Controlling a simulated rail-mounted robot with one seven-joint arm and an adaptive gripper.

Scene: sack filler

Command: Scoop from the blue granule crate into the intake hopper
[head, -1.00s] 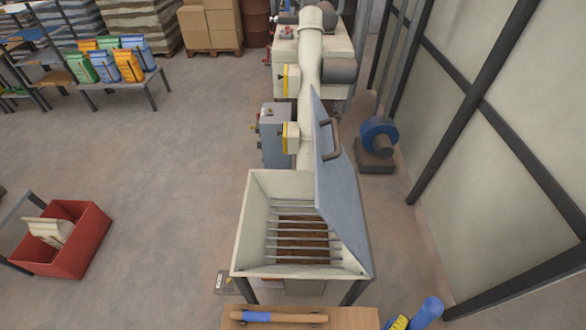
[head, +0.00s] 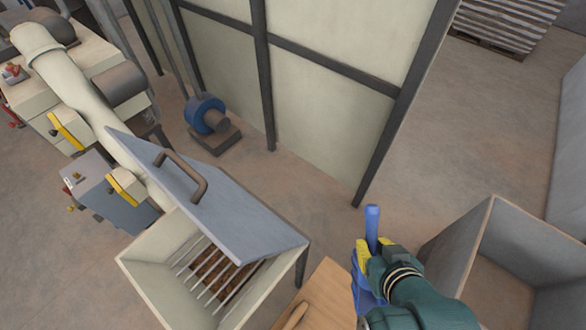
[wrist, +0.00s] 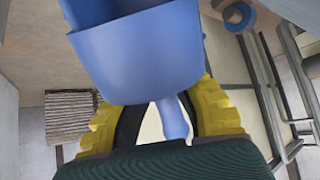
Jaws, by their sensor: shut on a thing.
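My gripper (head: 372,252) has yellow fingers, shut around the handle of a blue scoop (head: 372,217) in the head view. The scoop fills the top of the wrist view (wrist: 130,50), its handle between the fingers; I cannot see whether anything is in it. The cream intake hopper (head: 150,268) stands left of my gripper, with bars over a brown interior. Its grey lid (head: 225,205) is raised, partly covering the opening from this view. I can make out no blue granule crate in the head view.
A wooden bench top (head: 325,285) lies between the hopper and my gripper, with a tool's handle at its edge. A large open grey bin (head: 455,235) stands close on the right. A blue blower (head: 205,115) and framed panels (head: 315,95) stand behind. Open floor lies behind the bin.

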